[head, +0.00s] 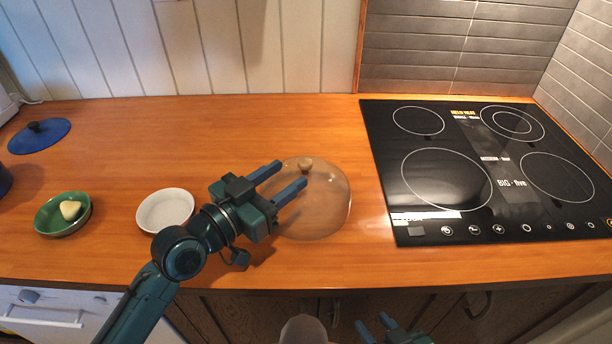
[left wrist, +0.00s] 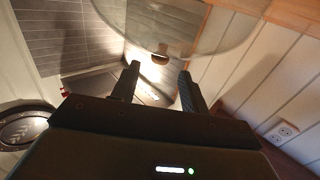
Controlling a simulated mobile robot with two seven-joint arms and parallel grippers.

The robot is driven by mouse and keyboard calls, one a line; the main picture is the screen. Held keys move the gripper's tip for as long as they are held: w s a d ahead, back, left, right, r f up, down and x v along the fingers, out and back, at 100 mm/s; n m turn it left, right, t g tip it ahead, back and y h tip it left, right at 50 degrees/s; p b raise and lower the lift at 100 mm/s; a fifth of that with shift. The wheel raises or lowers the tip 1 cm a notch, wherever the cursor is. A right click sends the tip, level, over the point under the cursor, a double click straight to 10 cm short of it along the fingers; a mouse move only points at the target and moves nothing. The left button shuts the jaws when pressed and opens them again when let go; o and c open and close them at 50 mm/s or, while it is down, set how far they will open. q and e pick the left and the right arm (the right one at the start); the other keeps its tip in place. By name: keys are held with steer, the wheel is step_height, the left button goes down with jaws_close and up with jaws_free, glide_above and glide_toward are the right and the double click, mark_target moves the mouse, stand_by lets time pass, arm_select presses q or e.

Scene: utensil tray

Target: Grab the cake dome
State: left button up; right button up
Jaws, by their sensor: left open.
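The cake dome (head: 325,205) is clear glass with a small knob (head: 305,164) on top and stands on the wooden counter in the head view. My left gripper (head: 292,173) is open, its two blue fingers reaching over the left part of the dome towards the knob. In the left wrist view the dome (left wrist: 175,22) shows at the top, and its knob (left wrist: 160,57) appears between or just beyond the open fingertips (left wrist: 158,71). I cannot tell whether they touch it. My right gripper (head: 371,320) is at the bottom edge, fingers apart and empty, away from the dome.
A white bowl (head: 165,211) and a green bowl (head: 64,229) with a pale yellow piece stand to the left. A blue lid (head: 40,134) lies at the far left. A black cooktop (head: 480,200) is right of the dome. The counter behind the dome is clear.

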mark_target(301, 166)
arm_select(q)
steer(key=x, duration=0.6)
steer(key=shift+d+p, duration=0.1)
steer(key=shift+p, duration=0.25)
steer(key=shift+c, duration=0.6)
jaws_close()
